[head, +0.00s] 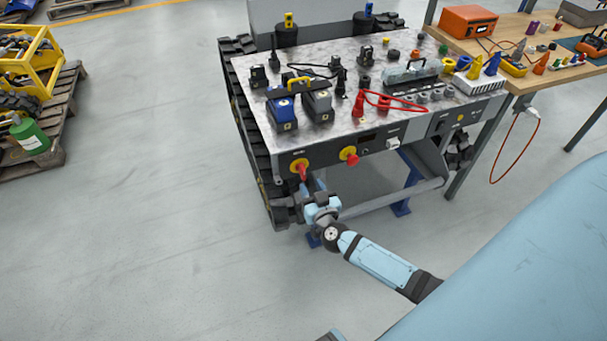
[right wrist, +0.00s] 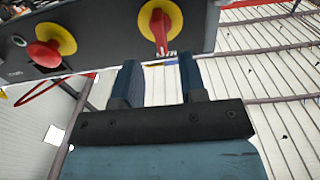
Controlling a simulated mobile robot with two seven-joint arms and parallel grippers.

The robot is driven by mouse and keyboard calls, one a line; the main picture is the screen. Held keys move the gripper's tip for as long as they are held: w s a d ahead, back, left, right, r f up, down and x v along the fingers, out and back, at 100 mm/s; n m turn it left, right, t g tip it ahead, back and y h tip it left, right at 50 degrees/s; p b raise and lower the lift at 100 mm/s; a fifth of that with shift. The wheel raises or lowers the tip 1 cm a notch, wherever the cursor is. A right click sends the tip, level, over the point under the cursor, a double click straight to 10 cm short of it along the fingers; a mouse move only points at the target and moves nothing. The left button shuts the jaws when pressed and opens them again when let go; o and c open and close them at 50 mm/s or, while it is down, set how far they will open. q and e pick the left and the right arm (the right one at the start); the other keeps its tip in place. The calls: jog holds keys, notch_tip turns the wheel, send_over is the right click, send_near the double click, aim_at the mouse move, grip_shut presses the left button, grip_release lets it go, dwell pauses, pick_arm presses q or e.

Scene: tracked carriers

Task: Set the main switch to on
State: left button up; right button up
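The main switch (head: 300,166) is a red handle on a round yellow plate, on the dark front panel of the tracked carrier (head: 400,140). In the right wrist view the switch (right wrist: 160,28) is at the top, its red handle reaching down from the yellow plate towards my fingers. Small lettering by the handle is too small to read. My right gripper (head: 313,186) is just below and in front of the switch. In the right wrist view its two fingers (right wrist: 158,68) are apart with nothing between them, and appear clear of the handle. My left gripper is not in view.
A red mushroom button on a yellow plate (head: 348,155) is right of the switch. Tools and devices crowd the carrier's top. A wooden bench (head: 545,35) stands at the right, a pallet (head: 50,125) at the left. The floor (head: 150,220) at left is clear.

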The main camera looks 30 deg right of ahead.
aim_at(305, 175)
jog(key=b+x, duration=0.1)
jog(key=x, duration=0.5)
jog(key=shift+w, duration=0.2)
jog(key=shift+c, duration=0.2)
grip_shut()
